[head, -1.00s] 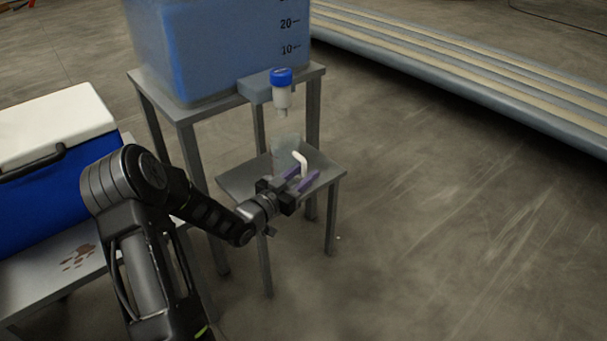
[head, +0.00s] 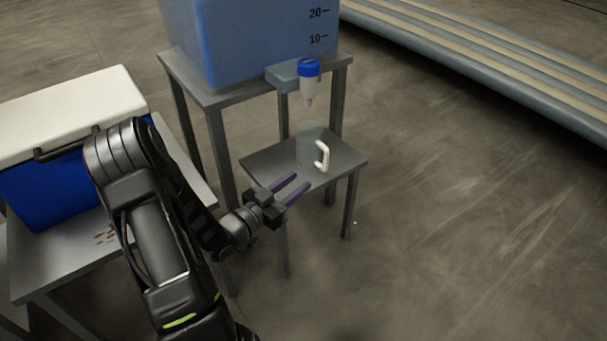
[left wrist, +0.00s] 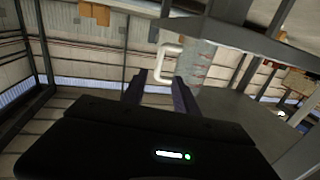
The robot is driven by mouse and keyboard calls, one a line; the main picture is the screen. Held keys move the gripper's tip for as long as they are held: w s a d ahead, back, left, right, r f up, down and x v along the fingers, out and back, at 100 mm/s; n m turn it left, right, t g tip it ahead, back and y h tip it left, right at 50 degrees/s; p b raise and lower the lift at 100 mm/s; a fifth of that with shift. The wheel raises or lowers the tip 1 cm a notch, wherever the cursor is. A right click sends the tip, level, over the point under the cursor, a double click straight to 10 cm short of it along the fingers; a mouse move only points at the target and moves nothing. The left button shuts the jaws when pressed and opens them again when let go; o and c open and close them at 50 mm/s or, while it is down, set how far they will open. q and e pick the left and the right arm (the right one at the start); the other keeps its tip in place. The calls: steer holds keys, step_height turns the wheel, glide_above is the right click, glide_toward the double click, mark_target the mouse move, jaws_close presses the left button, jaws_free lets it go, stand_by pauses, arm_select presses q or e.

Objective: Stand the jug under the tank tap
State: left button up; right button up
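The clear jug (head: 308,152) stands upright on the low grey stand (head: 262,158), its white handle (head: 322,157) facing my gripper. The tank tap (head: 308,82), with a blue top, hangs above it; the jug appears below the nozzle. The blue tank (head: 250,40) sits on the taller stand. My left gripper (head: 302,181) is open and empty, just short of the handle and apart from it. In the left wrist view the handle (left wrist: 163,62) and jug (left wrist: 198,64) are beyond the open fingers (left wrist: 159,80). My right gripper is not in view.
A blue cooler with a white lid (head: 70,110) stands on a grey table (head: 65,262) at the left. A long ribbed grey structure (head: 480,65) lies at the back right. The floor at the right is clear.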

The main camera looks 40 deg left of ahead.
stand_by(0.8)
arm_select(q)
steer(key=d+f+n+g+h, duration=0.1)
steer(key=d+f+n+g, duration=0.4)
steer(key=d+f, duration=1.25)
steer(key=s+d+f+g, duration=0.4)
steer(key=s+d+g, duration=0.1)
steer(key=s+d, duration=0.3)
steer(key=s+d+f+m+g+h, duration=0.1)
steer(key=s+d+f+g, duration=0.4)
steer(key=s+d, duration=0.3)
steer(key=shift+s+g, duration=0.8)
steer(key=shift+s, duration=0.2)
